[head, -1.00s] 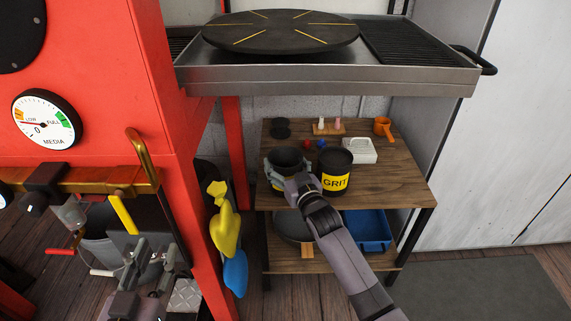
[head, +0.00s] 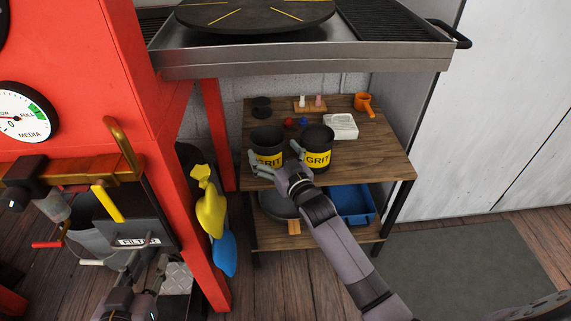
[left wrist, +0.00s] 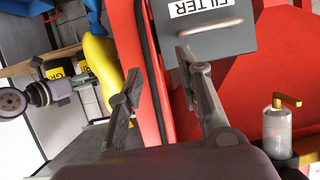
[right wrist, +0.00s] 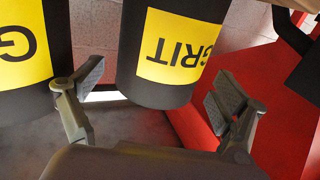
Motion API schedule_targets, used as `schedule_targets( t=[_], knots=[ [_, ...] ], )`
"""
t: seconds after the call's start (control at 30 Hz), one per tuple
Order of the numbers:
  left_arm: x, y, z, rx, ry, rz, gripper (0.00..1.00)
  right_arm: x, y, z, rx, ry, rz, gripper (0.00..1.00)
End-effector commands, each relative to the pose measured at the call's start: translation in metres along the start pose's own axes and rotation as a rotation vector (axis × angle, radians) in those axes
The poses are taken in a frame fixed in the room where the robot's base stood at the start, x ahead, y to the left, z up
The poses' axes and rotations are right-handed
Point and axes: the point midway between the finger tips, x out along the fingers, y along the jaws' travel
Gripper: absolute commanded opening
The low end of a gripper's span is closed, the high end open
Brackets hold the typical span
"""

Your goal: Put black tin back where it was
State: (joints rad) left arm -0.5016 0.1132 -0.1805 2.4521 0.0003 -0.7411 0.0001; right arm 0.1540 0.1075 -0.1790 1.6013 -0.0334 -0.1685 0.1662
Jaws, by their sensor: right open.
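Two black tins with yellow GRIT labels stand upright side by side on the upper wooden shelf: the left tin (head: 268,142) and the right tin (head: 317,150). My right gripper (head: 275,163) is open in front of the left tin. In the right wrist view, upside down, the left tin (right wrist: 175,55) stands beyond and between the spread fingers (right wrist: 158,100), with the right tin (right wrist: 22,50) at the picture's left. The fingers appear clear of the left tin. My left gripper (left wrist: 163,98) is open and empty near the FILTER box (left wrist: 215,30).
The shelf (head: 370,165) also holds a white tray (head: 341,126), an orange cup (head: 363,102) and small coloured pieces. A pan (head: 278,204) and blue bin (head: 352,204) are below. A metal bench (head: 300,60) overhangs; a red cabinet (head: 165,150) stands left.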

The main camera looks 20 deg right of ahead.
Motion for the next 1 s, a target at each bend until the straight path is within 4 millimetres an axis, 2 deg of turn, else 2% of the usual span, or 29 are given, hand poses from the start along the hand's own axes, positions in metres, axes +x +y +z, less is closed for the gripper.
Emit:
schedule_targets(
  t=[0.1, 0.3, 0.57, 0.67, 0.77, 0.9, 1.0],
  knots=[
    [-0.009, -0.004, 0.025, 0.0, -0.147, -0.009, 0.33, -0.024, 0.0, -0.002, -0.001, -0.003, 0.001, 0.91],
    [-0.026, -0.009, 0.064, -0.003, -0.351, -0.021, 0.33, -0.059, 0.001, -0.001, -0.001, -0.003, 0.001, 0.91],
    [-0.041, -0.012, 0.087, -0.005, -0.476, -0.028, 0.33, -0.082, 0.0, 0.001, -0.001, -0.012, 0.001, 0.91],
    [-0.042, -0.012, 0.089, -0.005, -0.487, -0.028, 0.33, -0.099, -0.004, 0.011, -0.003, -0.087, 0.007, 0.91],
    [-0.042, -0.012, 0.089, -0.005, -0.487, -0.028, 0.33, -0.134, -0.011, 0.029, -0.007, -0.242, 0.014, 0.91],
    [-0.042, -0.012, 0.089, -0.005, -0.486, -0.028, 0.33, -0.202, -0.023, 0.051, -0.017, -0.505, 0.012, 0.91],
    [-0.042, -0.012, 0.089, -0.005, -0.486, -0.028, 0.33, -0.249, -0.03, 0.058, -0.025, -0.665, 0.001, 0.91]
  ],
)
